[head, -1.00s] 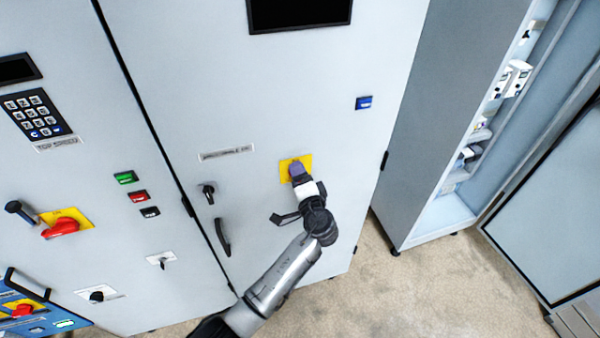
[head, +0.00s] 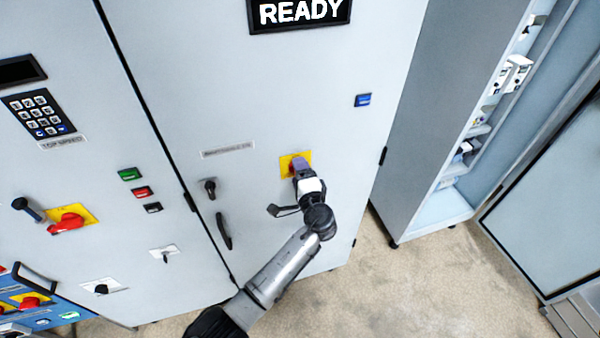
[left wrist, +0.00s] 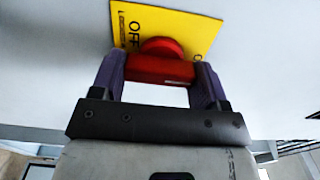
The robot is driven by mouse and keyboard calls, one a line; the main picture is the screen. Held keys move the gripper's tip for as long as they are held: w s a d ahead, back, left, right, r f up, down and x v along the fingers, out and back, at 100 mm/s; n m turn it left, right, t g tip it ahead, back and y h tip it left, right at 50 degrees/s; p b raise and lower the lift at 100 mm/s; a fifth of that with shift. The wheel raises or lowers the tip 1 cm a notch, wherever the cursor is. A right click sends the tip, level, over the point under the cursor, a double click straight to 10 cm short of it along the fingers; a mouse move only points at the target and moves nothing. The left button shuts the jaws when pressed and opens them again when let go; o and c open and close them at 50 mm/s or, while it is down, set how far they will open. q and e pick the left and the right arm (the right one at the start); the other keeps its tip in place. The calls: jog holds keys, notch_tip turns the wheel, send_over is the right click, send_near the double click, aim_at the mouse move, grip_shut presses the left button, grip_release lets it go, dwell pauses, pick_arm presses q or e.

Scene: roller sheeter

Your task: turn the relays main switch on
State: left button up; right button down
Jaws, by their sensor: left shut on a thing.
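The main switch has a yellow plate, seen on the cabinet door in the head view (head: 287,160) and in the left wrist view (left wrist: 195,32). Its red handle (left wrist: 160,67) sits between the two purple fingers of my left gripper (left wrist: 158,75), which is shut on it. In the head view my left gripper (head: 301,165) covers the handle. "OFF" shows on the plate's left part; the lettering at its right is mostly hidden. The display (head: 300,12) above on the same door reads "READY". My right gripper is not in view.
The door also has a lock (head: 209,188), a black handle (head: 223,231) and a blue button (head: 363,100). Another red switch on yellow (head: 68,220) and a keypad (head: 39,114) are at left. An open cabinet (head: 440,205) stands at right, with bare floor before it.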

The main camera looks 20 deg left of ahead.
pick_arm(q)
jog(key=o, duration=0.9)
jog(key=v, duration=1.3)
jog(key=shift+s+d+b, duration=0.2)
jog(key=shift+s+b, duration=0.1)
jog(key=shift+s, duration=0.05)
